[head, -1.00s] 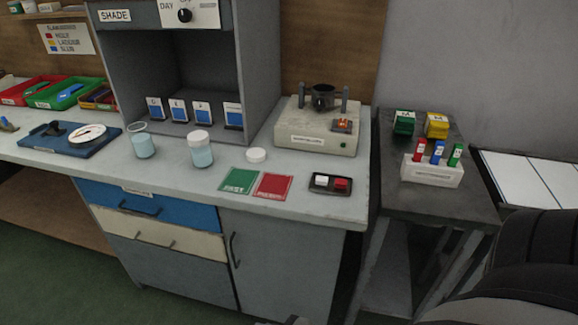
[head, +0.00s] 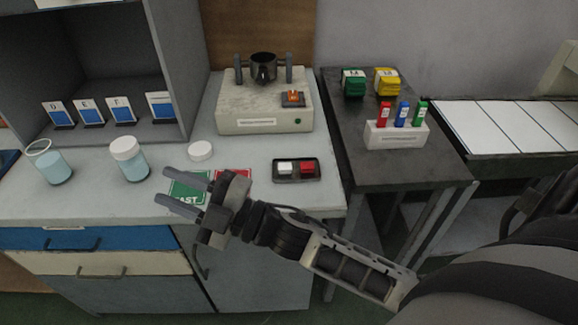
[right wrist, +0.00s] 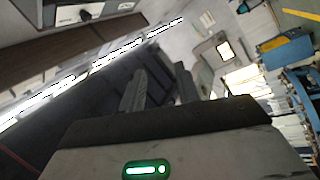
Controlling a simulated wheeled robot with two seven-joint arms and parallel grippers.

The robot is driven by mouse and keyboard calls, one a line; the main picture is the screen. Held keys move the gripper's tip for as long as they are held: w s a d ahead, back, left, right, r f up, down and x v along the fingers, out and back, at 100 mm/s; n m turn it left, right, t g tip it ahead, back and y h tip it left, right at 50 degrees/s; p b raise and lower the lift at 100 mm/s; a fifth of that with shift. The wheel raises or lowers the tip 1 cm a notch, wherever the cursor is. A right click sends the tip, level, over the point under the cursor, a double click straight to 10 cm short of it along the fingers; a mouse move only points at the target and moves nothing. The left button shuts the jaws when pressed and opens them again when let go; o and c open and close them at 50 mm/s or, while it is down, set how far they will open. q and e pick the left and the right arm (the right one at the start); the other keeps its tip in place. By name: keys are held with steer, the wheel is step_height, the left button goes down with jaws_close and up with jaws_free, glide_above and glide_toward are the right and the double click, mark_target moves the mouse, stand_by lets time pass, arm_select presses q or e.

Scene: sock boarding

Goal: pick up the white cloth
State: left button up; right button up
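I cannot make out a white cloth in either view. My right gripper (head: 163,187) is over the front part of the grey counter in the head view, pointing left, with its two fingers apart and nothing between them. The fingers also show apart in the right wrist view (right wrist: 158,84). The gripper and wrist partly cover a green card (head: 186,186) and a red card (head: 236,175). My left gripper is not in view.
On the counter (head: 95,205) stand an open beaker (head: 54,168), a lidded jar (head: 130,167), a round white lid (head: 200,151), a black tray (head: 282,178) with white and red blocks, and a hotplate device (head: 245,120). A dark side table (head: 400,178) holds a marker rack (head: 396,135).

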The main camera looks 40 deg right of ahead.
steer(key=a+r+n+g+y, duration=0.4)
steer(key=n+g+y, duration=0.25)
steer(key=n, duration=0.45)
steer(key=n+g+h+b, duration=0.1)
steer(key=n+g+h, duration=0.9)
steer(key=n+h, duration=0.9)
glide_above(285, 166)
steer(key=f, duration=0.3)
steer(key=f+m+h, duration=0.1)
steer(key=f, duration=0.2)
steer(key=f+m+h, duration=0.1)
steer(key=f, duration=0.1)
steer(key=shift+a+f+t, duration=0.25)
steer(key=shift+f, duration=0.15)
steer(key=shift+d+f, duration=0.15)
steer(key=shift+f, duration=1.35)
steer(key=shift+d+f, duration=0.1)
steer(key=shift+f, duration=1.35)
jaws_close()
